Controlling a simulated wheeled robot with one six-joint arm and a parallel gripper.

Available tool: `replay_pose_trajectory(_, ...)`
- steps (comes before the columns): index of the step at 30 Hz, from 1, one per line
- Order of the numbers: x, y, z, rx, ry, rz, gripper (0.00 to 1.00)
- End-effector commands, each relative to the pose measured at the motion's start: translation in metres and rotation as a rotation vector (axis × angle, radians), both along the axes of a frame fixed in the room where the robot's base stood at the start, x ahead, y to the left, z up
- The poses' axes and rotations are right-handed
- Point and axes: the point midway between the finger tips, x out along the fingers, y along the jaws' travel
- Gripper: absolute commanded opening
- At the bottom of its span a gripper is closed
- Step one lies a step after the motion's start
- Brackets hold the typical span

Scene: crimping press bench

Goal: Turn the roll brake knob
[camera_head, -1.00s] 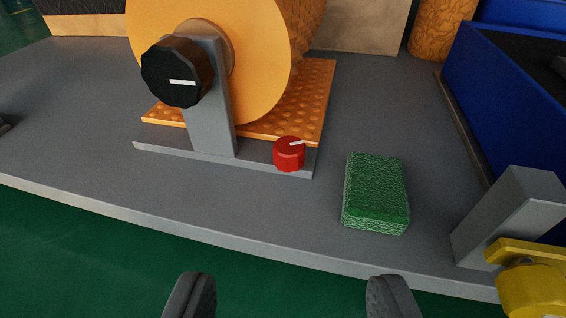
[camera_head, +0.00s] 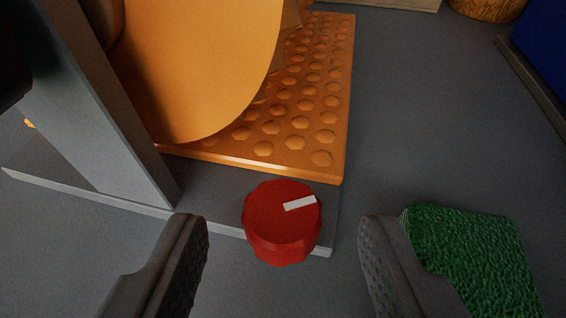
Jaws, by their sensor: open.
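A red knob (camera_head: 283,222) with a white pointer line stands at the front right corner of the grey stand base (camera_head: 85,192). Its pointer aims to the right and slightly up in the picture. My gripper (camera_head: 282,228) is open, with one finger to the left of the red knob and one to the right. A gap shows on both sides, and neither finger appears to touch it. A dark shape at the left edge, probably the black knob (camera_head: 10,62) on the stand's upright, is mostly cut off.
A large orange roll (camera_head: 200,70) stands behind the upright, over an orange studded mat (camera_head: 320,100). A green textured block (camera_head: 475,262) lies close beside my right finger. A blue bin (camera_head: 540,50) is at the upper right. Grey bench top (camera_head: 420,110) is clear between them.

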Motion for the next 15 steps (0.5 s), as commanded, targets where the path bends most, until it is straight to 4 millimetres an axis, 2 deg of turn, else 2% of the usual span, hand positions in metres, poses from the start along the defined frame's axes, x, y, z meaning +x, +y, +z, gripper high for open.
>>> replay_pose_trajectory(6,0.018,-0.001,-0.008,0.0,0.001,0.0,0.49)
replay_pose_trajectory(15,0.021,-0.002,-0.009,0.0,0.001,0.0,0.49)
